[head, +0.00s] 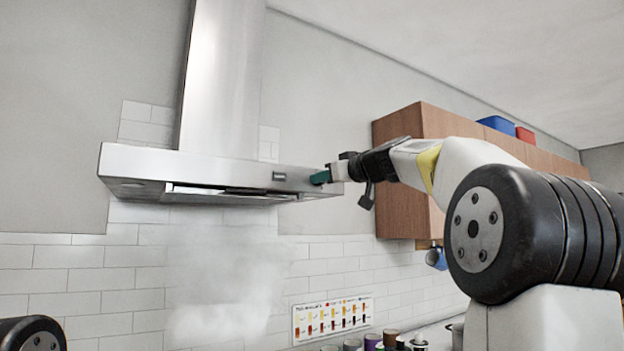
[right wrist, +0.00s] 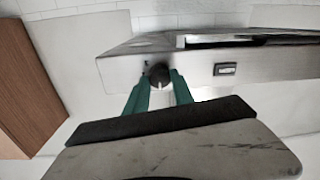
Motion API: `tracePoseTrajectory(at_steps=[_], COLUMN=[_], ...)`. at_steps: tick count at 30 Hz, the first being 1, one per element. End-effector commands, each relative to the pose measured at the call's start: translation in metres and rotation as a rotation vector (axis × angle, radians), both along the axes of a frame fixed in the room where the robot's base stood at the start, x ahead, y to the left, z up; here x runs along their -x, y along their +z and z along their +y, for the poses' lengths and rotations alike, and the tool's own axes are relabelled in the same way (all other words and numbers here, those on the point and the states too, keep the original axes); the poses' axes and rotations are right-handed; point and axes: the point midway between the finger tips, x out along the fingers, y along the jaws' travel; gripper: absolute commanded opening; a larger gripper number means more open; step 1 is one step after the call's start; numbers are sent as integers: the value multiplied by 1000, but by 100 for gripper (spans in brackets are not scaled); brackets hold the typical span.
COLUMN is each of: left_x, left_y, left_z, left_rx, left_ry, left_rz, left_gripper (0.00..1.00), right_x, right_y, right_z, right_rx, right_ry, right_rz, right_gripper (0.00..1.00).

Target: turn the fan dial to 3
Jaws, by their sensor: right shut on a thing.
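The fan dial (right wrist: 159,75) is a dark round knob with a light mark on the front edge of the steel range hood (head: 228,170). In the right wrist view it sits between the green fingers of my right gripper (right wrist: 161,78), which is shut on it. In the head view my right gripper (head: 320,178) is at the right end of the hood front and hides the dial. The number the dial points to cannot be read. My left gripper is not in view; only a dark part of my left arm shows at the lower left.
A small dark panel (head: 279,176) sits on the hood front left of the gripper. A wooden wall cabinet (head: 400,190) stands to the right, behind my right arm. Smoke or steam (head: 215,300) rises below the hood. Several jars (head: 372,342) stand on the counter below.

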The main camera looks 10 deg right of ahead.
Motion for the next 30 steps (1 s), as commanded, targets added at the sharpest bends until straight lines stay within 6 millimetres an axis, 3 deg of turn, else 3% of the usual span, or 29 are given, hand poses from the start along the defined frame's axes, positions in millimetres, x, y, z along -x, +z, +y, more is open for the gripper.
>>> tracePoseTrajectory(at_steps=[30], left_x=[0], left_y=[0], left_z=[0], left_rx=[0], left_ry=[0], left_rz=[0], left_gripper=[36], right_x=[0], right_y=[-1], right_z=[-2], right_rx=[-836], right_ry=[-1], right_rz=[303], right_gripper=[0])
